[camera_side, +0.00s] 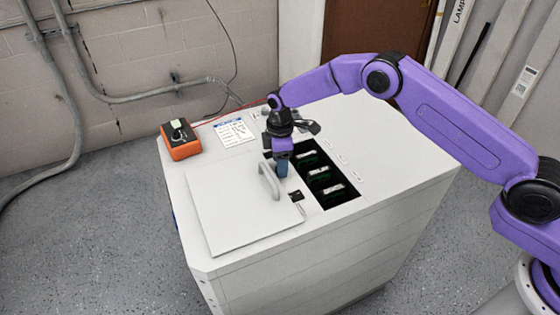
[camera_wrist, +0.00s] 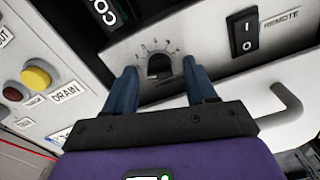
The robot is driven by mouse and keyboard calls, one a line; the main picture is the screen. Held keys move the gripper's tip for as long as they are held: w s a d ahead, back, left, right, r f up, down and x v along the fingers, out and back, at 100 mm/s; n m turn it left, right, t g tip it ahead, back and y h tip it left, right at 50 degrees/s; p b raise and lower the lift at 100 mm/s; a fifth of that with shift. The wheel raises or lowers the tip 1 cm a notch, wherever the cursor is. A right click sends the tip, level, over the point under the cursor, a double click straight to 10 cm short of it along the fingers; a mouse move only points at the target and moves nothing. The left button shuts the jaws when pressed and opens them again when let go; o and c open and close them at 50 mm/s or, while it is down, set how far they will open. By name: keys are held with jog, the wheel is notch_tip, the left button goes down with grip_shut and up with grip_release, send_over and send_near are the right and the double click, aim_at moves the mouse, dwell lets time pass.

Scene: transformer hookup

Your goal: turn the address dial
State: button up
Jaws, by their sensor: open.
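The address dial (camera_wrist: 159,66) is a small dark knob with a ring of printed numbers on a light panel, in the upper middle of the wrist view. My gripper (camera_wrist: 157,78) is open, with its two blue fingers on either side of the dial in that view. I cannot tell whether the fingertips touch it. In the side view my gripper (camera_side: 282,168) points down at the cabinet top, between the lid handle and the dark opening. The dial is hidden there behind the gripper.
A black rocker switch (camera_wrist: 242,32) marked REMOTE sits right of the dial. A curved handle (camera_side: 268,181) stands on the white lid (camera_side: 235,210). A dark opening (camera_side: 345,198) holds green boards. A yellow button (camera_wrist: 37,77) and an orange box (camera_side: 181,145) are to the left.

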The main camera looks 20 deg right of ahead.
grip_shut()
jog(key=shift+m, duration=1.5)
grip_release()
notch_tip(320, 180, up, 17)
jog(key=shift+r, duration=0.15)
